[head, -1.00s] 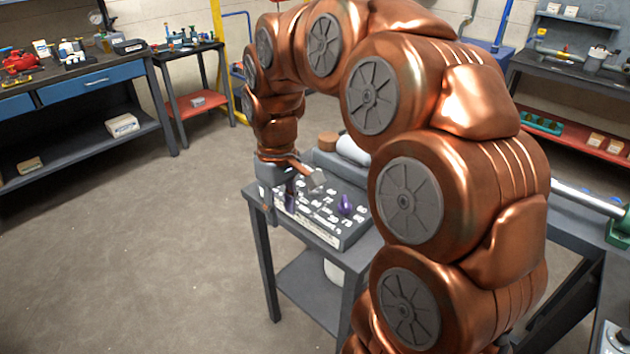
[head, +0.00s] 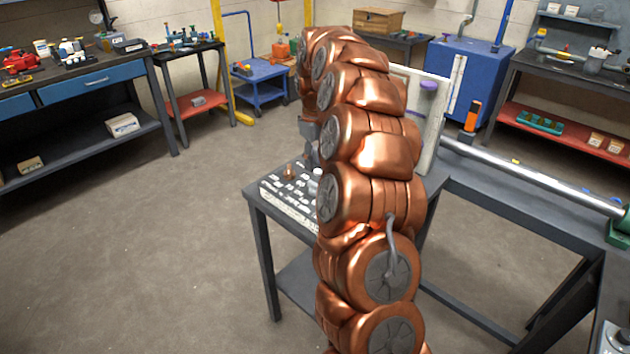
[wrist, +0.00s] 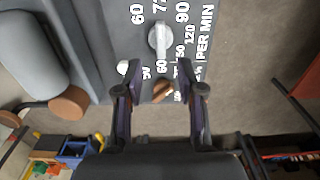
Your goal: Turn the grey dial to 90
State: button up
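The grey dial (wrist: 158,40) is a pale, elongated knob on a dark panel (wrist: 115,22) in the wrist view. Its long axis runs up and down in the picture, toward a partly cut-off "7…" mark, with 60 to its left and 90 to its right. My gripper (wrist: 161,92) is open, its two dark fingers apart, below the dial in the picture. A small brown knob (wrist: 163,91) shows between the fingers, and I cannot tell if they touch it. In the head view the panel (head: 272,203) lies on a table, partly hidden by my arm, which also hides most of the gripper.
A small white knob (wrist: 122,67) is left of the dial. A grey cylinder (wrist: 28,50) and a brown round piece (wrist: 68,103) lie beside the panel. In the head view a pale upright board (head: 430,120) stands behind my arm. The floor left of the table (head: 268,270) is clear.

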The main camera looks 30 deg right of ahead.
aim_at(316, 184)
jog(key=shift+f+p, duration=0.9)
jog(key=shift+f, duration=2.75)
jog(key=shift+c, duration=0.4)
grip_shut()
